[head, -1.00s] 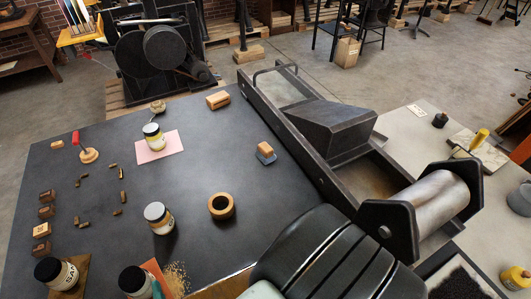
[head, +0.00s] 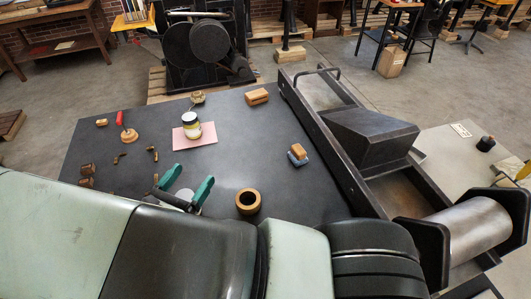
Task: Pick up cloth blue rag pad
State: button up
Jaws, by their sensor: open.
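The blue rag pad (head: 298,161) lies on the dark table, left of the press frame. A small wooden block sits on top of it, or is part of it; I cannot tell which. My gripper (head: 187,183) has two green fingers spread apart with nothing seen between them. It is over the left middle of the table, well to the left of the pad and apart from it. My arm crosses the lower part of the head view and hides the front of the table.
The heavy press frame (head: 345,150) stands close right of the pad. A wooden ring (head: 248,201) lies between gripper and pad. A jar (head: 191,125) stands on a pink sheet (head: 207,139). A wooden block (head: 257,97) lies farther back. The tabletop around the pad's left is clear.

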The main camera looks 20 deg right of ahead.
jog(key=w+d+m+g+h, duration=0.2)
jog(key=w+d+m+g, duration=0.15)
jog(key=d, duration=0.35)
jog(key=w+d+m+g+h, duration=0.25)
jog(key=w+d, duration=0.25)
jog(key=d, duration=0.3)
jog(key=m+g+h, duration=0.2)
jog(key=g, duration=0.3)
send_over(294, 151)
jog(key=s+a, duration=0.1)
jog(key=a, duration=0.4)
jog(key=f, duration=1.2)
jog(key=shift+d+f, duration=0.1)
jog(key=shift+d, duration=0.1)
jog(key=d, duration=0.4)
jog(key=w+d, duration=0.1)
jog(key=d, duration=0.1)
jog(key=shift+d, duration=0.35)
jog(key=c, duration=1.1)
jog(key=shift+o, duration=0.2)
